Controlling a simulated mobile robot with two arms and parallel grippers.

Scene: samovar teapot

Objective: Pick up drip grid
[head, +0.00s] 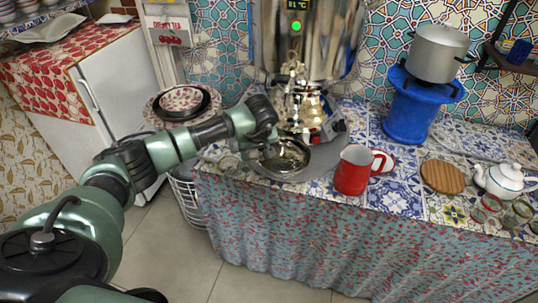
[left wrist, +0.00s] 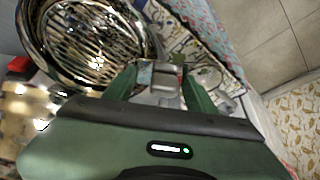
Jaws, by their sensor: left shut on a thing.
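The drip grid (head: 283,156) is a round, shiny metal piece with dark slats, under the samovar's front at the table's edge. In the left wrist view the drip grid (left wrist: 95,42) fills the upper left, its slats inside a bright curved rim. My left gripper (left wrist: 160,78) is shut on a small metal part beside that rim, seemingly the grid's tab. In the head view my left gripper (head: 250,148) is at the grid's left side, its fingertips partly hidden. I cannot tell whether the grid is lifted. My right gripper is not in view.
The samovar (head: 310,40) with a metal teapot (head: 303,103) stands directly behind. A red jug (head: 353,170) stands close on the right. Farther right are a blue stand (head: 411,108) with a pot (head: 437,52), a wooden coaster (head: 442,176) and a white teapot (head: 503,180).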

